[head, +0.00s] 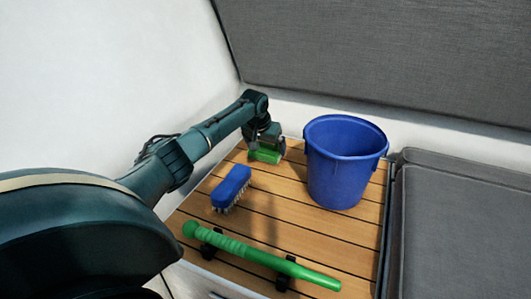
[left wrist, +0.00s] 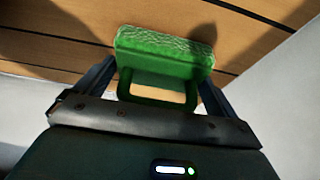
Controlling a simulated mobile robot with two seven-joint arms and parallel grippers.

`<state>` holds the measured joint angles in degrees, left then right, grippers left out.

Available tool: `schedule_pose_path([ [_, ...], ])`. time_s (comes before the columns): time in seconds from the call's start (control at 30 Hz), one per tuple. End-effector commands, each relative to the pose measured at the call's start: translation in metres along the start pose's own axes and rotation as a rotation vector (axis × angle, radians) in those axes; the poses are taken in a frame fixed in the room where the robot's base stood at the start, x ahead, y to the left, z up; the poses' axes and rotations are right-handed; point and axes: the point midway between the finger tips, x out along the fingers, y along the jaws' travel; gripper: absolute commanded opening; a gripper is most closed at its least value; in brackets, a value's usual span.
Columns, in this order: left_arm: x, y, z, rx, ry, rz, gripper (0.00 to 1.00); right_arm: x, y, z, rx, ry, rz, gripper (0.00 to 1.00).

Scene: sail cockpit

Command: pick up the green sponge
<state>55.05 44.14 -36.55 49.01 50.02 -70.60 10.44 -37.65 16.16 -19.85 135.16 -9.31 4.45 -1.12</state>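The green sponge (head: 264,156) is at the far left part of the slatted wooden surface, under my left gripper (head: 265,142). In the left wrist view the sponge (left wrist: 165,48) has a rough pale-flecked face and a loop-like handle towards the gripper. The two fingers of my left gripper (left wrist: 158,82) lie against both sides of the handle, and it looks shut on it. Whether the sponge touches the planks or is just above them I cannot tell. My right gripper is not in view.
A blue brush (head: 231,187) lies nearer, left of a blue bucket (head: 338,180). Grey cushions (head: 467,215) stand at the right, and a white wall (head: 110,80) rises at the left.

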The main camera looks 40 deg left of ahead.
Motion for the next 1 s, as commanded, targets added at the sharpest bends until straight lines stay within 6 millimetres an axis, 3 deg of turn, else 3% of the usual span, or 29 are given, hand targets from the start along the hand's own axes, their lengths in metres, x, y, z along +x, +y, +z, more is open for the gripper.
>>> schedule_pose_path([
  [0.27,0.0,0.0,0.0,-0.001,0.0,0.0,0.71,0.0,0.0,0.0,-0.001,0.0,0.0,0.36],
  [0.53,-0.005,0.0,-0.002,-0.001,0.001,0.001,0.71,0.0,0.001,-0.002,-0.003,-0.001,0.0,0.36],
  [0.77,-0.043,0.0,-0.019,-0.001,0.004,0.001,0.71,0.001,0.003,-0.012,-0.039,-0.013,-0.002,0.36],
  [1.0,-0.082,0.0,-0.035,-0.001,0.003,0.001,0.71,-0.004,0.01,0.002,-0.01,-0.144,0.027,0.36],
])
